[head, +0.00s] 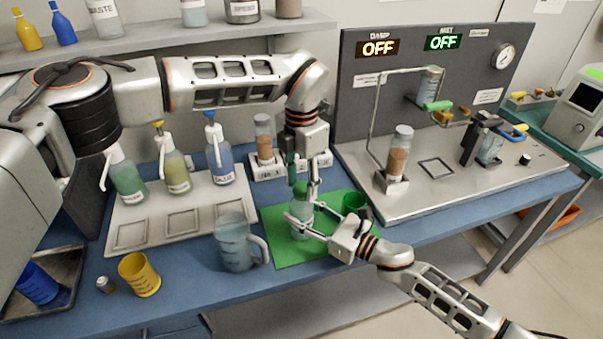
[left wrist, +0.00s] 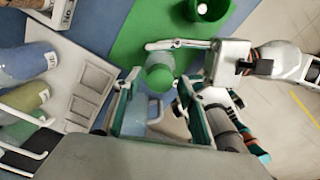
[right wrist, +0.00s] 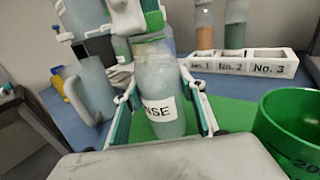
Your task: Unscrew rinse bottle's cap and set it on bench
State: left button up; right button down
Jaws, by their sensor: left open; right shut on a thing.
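The rinse bottle (head: 301,220) stands upright on the green mat (head: 282,253). Its label, partly reading "NSE", shows in the right wrist view (right wrist: 160,108). Its green cap (head: 300,189) sits at the bottle's top; it also shows from above in the left wrist view (left wrist: 160,76). My right gripper (head: 305,226) is shut on the bottle's body from the front right. My left gripper (head: 304,184) points down at the cap with its fingers open, one on either side. Whether a finger touches the cap cannot be told.
A green cup (head: 356,203) stands close right of the bottle. A clear jug (head: 234,245) stands to the left, near a tray of squeeze bottles (head: 150,228). A numbered vial rack (head: 268,170) is behind. Bare blue bench (head: 200,285) shows at the front.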

aim_at(301, 187)
pick_arm(q)
jog(key=shift+f, duration=0.1)
grip_shut()
dwell(0.3)
jog(key=shift+r, duration=0.3)
dwell(0.5)
jog(key=shift+r, duration=0.85)
jog(key=shift+r, duration=2)
pick_arm(e)
jog(key=c, duration=1.2)
grip_release()
jog(key=shift+o, duration=0.2)
jog(key=shift+s+d, duration=0.1)
